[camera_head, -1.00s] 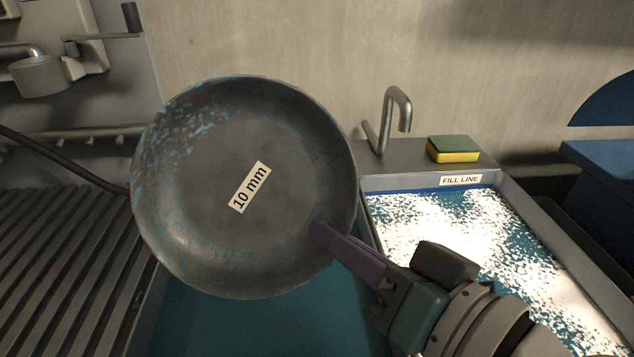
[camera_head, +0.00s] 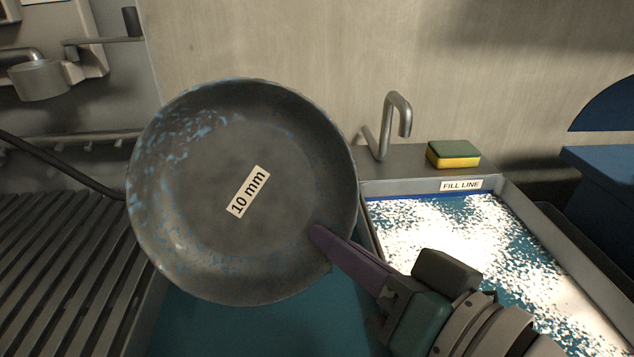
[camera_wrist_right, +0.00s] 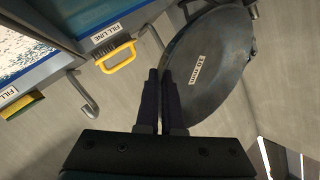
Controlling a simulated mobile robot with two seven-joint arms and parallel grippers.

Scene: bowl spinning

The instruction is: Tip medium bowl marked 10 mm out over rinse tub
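The medium bowl (camera_head: 200,190) is a dark grey, shallow metal bowl labelled "10 mm". It is tilted steeply, with its inside facing my head camera. Blue and pale flecks cling to its left side and lower rim. My right gripper (camera_head: 318,235) is shut on its lower right rim with purple fingers. The right wrist view also shows the bowl (camera_wrist_right: 215,75) at the dark fingers (camera_wrist_right: 162,75). A basin with teal contents (camera_head: 250,330) lies below the bowl; no rinse-tub label is readable. My left gripper is not in view.
A tub of white foam over blue liquid (camera_head: 510,240), with a "FILL LINE" label, lies right. A bent tap (camera_head: 403,115) and a sponge (camera_head: 453,154) stand behind it. A slatted rack (camera_head: 60,270) is left. The wrist view shows a yellow-handled brush (camera_wrist_right: 117,57).

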